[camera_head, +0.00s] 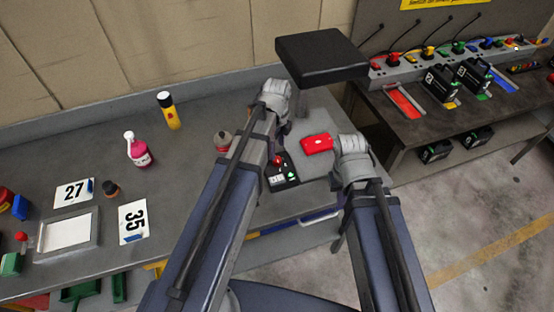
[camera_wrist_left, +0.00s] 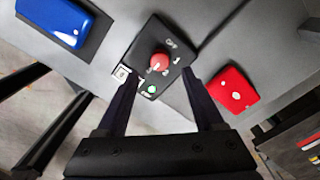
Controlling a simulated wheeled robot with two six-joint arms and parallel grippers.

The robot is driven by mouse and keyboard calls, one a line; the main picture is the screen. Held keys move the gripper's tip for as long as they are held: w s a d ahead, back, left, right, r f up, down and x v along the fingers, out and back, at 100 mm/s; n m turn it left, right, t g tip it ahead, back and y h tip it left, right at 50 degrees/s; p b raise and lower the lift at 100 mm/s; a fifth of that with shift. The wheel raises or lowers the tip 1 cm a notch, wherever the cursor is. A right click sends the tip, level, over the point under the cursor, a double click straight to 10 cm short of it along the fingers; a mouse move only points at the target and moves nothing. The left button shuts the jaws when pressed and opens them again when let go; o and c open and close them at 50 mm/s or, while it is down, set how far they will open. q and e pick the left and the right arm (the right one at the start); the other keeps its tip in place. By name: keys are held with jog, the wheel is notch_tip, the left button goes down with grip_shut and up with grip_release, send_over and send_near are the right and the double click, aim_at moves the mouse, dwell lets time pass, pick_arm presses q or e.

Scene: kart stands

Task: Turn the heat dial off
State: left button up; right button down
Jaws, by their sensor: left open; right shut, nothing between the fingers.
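The heat dial is a round red knob (camera_wrist_left: 161,61) on a black control panel (camera_wrist_left: 142,48). An OFF label is printed beside it, and a green light (camera_wrist_left: 152,89) glows below it. Its pointer is too small to read. In the head view the dial (camera_head: 277,160) shows just beside my left wrist. My left gripper (camera_wrist_left: 160,76) is open, its fingers to either side of the panel's lower part and the dial between and slightly beyond the tips. I cannot tell whether they touch it. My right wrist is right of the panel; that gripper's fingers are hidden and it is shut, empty.
A red box (camera_head: 317,143) lies right of the panel; a blue box (camera_wrist_left: 55,22) lies left of it. A black seat-like block (camera_head: 322,57) stands behind. The grey bench (camera_head: 90,140) holds bottles and number cards. A charging table (camera_head: 420,125) stands at right.

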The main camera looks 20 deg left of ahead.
aim_at(277, 159)
pick_arm(q)
notch_tip(277, 159, down, 6)
jog(key=b, duration=0.5)
grip_shut()
dwell(0.4)
